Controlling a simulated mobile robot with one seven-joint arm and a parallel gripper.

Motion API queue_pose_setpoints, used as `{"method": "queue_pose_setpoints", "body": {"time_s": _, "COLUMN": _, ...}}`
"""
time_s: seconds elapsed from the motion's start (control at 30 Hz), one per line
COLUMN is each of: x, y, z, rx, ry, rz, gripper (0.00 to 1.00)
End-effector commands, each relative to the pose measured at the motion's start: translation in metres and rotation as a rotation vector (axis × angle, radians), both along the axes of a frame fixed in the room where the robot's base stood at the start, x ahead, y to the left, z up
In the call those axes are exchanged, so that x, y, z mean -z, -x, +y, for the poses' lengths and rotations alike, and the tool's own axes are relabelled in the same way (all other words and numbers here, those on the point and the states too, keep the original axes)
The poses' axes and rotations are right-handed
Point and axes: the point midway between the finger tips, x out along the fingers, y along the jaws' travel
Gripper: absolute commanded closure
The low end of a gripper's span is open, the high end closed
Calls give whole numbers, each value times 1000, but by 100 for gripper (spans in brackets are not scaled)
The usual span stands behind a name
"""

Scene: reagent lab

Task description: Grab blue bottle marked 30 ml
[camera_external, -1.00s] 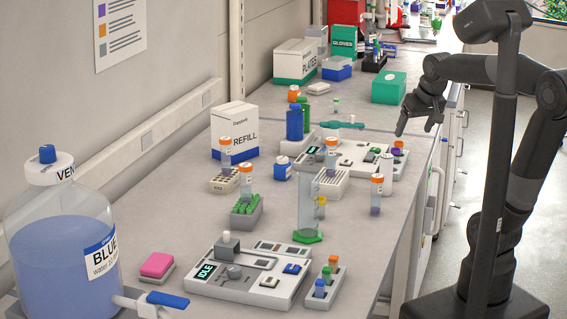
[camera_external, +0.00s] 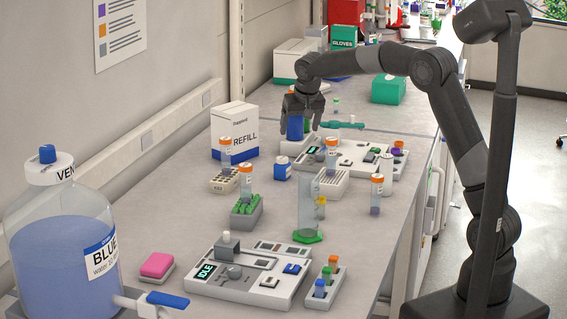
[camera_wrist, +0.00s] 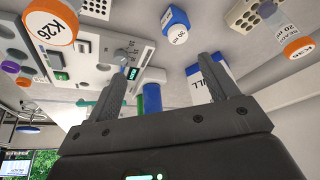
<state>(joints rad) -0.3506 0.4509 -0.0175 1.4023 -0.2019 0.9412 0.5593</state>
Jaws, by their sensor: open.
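My gripper (camera_external: 301,122) is open, fingers pointing down, at the taller blue bottle (camera_external: 294,128), behind the small bottle.
The REFILL box (camera_external: 235,130) stands left of my gripper. The long white device (camera_external: 350,152) lies to its right. Orange-capped vials stand in racks (camera_external: 224,184) nearby. A glass cylinder with green base (camera_external: 307,236) stands nearer the camera. Bare bench lies left of the racks.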

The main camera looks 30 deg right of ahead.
Motion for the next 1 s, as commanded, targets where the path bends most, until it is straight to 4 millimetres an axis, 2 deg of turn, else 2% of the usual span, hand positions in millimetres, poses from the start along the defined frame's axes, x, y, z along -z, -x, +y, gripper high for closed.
{"method": "queue_pose_setpoints", "body": {"time_s": 0.1, "x": 19, "y": -17, "z": 19, "rx": 5, "ry": 4, "rz": 3, "gripper": 21}}
{"method": "queue_pose_setpoints", "body": {"time_s": 0.27, "x": 29, "y": -27, "z": 29, "rx": 11, "ry": 5, "rz": 3, "gripper": 21}}
{"method": "queue_pose_setpoints", "body": {"time_s": 0.43, "x": 44, "y": -33, "z": 28, "rx": 12, "ry": 5, "rz": 5, "gripper": 21}}
{"method": "queue_pose_setpoints", "body": {"time_s": 0.63, "x": 74, "y": -44, "z": 27, "rx": 12, "ry": 5, "rz": 5, "gripper": 21}}
{"method": "queue_pose_setpoints", "body": {"time_s": 0.87, "x": 91, "y": -49, "z": 27, "rx": 11, "ry": 5, "rz": 4, "gripper": 21}}
{"method": "queue_pose_setpoints", "body": {"time_s": 1.0, "x": 111, "y": -52, "z": 27, "rx": 12, "ry": 5, "rz": 6, "gripper": 21}}
